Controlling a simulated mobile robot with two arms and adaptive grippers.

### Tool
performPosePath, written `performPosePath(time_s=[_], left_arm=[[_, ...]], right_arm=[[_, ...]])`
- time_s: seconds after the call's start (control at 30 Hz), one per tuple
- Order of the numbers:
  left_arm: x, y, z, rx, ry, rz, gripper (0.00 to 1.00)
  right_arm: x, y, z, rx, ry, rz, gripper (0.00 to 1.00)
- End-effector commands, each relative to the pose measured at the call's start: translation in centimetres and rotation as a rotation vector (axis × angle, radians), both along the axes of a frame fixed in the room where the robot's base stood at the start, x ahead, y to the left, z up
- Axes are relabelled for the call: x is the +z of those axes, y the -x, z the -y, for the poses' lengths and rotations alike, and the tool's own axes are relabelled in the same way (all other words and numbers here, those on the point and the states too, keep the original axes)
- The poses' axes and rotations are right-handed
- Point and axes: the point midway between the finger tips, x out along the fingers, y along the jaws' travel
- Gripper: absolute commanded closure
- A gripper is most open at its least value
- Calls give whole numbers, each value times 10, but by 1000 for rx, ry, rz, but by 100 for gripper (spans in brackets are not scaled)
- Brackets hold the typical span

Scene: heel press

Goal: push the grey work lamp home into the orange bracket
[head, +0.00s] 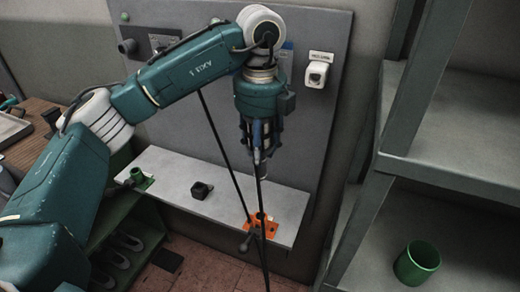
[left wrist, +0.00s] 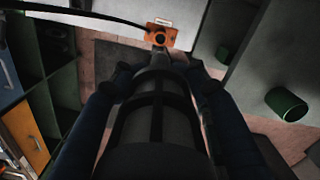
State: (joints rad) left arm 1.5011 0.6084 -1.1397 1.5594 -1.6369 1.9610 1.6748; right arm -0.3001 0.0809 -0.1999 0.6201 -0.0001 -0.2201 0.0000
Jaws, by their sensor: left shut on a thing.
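My left gripper (head: 262,148) is shut on the grey work lamp (head: 260,157), which hangs roughly upright, its lower end pointing down. The orange bracket (head: 262,228) is at the front edge of the light grey ledge, below the lamp. In the head view there is a visible gap between lamp and bracket. In the left wrist view the lamp (left wrist: 158,115) lies between the two dark fingers (left wrist: 160,88), with its narrow far end just below the bracket (left wrist: 161,38) and its dark round opening in the picture. My right gripper is out of view.
The ledge (head: 185,170) holds a small black block (head: 202,190) and a green bracket (head: 138,179). A dark cable (head: 222,148) slants down toward the orange bracket. A green cup (head: 418,262) stands on the grey shelf at right. A grey panel (head: 310,130) rises behind.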

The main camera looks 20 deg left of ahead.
Motion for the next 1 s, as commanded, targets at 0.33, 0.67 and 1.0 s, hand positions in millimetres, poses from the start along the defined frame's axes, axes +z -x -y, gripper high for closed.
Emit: performPosePath(time_s=[0.33, 0.67, 1.0], left_arm=[[-15, 0, 0, 0, 1, 2, 91], [-28, 0, 0, 0, 1, 2, 91], [-41, 0, 0, 0, 1, 2, 91]], right_arm=[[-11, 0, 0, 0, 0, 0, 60], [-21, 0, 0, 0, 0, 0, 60], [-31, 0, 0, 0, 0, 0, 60]])
